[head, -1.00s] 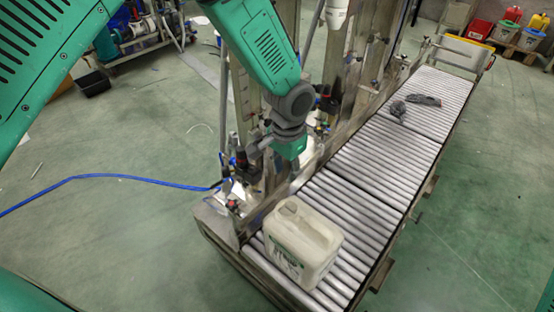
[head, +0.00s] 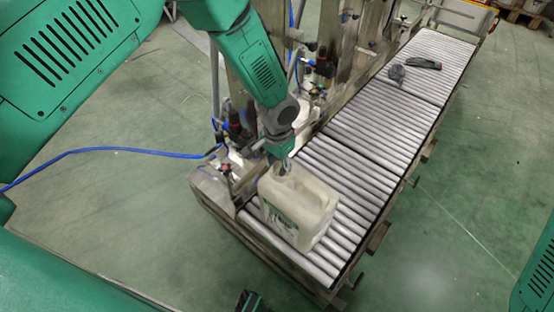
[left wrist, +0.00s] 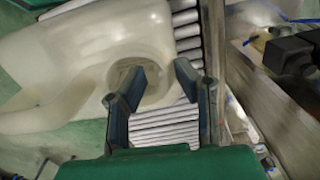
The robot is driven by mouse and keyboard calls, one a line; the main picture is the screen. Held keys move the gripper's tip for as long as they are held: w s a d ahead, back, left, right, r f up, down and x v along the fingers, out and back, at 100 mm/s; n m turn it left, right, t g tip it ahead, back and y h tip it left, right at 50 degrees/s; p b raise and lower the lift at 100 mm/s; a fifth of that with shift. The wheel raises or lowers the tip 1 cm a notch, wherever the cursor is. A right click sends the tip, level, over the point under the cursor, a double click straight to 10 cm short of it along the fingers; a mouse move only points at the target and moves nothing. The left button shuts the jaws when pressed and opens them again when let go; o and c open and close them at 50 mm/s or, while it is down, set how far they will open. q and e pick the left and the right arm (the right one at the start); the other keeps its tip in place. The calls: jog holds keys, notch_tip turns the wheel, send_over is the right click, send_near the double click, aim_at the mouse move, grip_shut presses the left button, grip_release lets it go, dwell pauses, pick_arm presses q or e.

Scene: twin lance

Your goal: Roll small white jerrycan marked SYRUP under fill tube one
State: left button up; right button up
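The small white jerrycan (head: 312,203) stands upright on the near end of the roller conveyor (head: 350,172). Its front face bears a dark label that I cannot read. My left gripper (head: 281,166) is at the can's top, by the neck end. In the left wrist view the jerrycan (left wrist: 70,55) fills the left side, with its round open mouth visible. There my left gripper (left wrist: 160,75) is open; one finger overlaps the mouth and the other is over the rollers beyond the rim. I cannot tell whether a finger is inside the mouth.
The steel filling frame (head: 330,75) with fittings and hoses stands along the conveyor's left side, close to my left arm. Dark gloves (head: 398,73) lie on the far rollers. A blue hose (head: 110,150) crosses the floor. The rollers between can and gloves are clear.

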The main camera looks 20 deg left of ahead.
pick_arm(q)
jog(key=shift+a+f, duration=0.1)
jog(key=shift+a, duration=0.7)
grip_shut()
grip_release()
jog(key=shift+d, duration=0.15)
jog(key=shift+o, duration=0.3)
jog(key=shift+d, duration=0.45)
jog(key=shift+a, duration=0.4)
jog(key=shift+a+r, duration=0.1)
jog(key=shift+r, duration=0.1)
notch_tip(320, 180, up, 11)
jog(key=shift+r, duration=0.15)
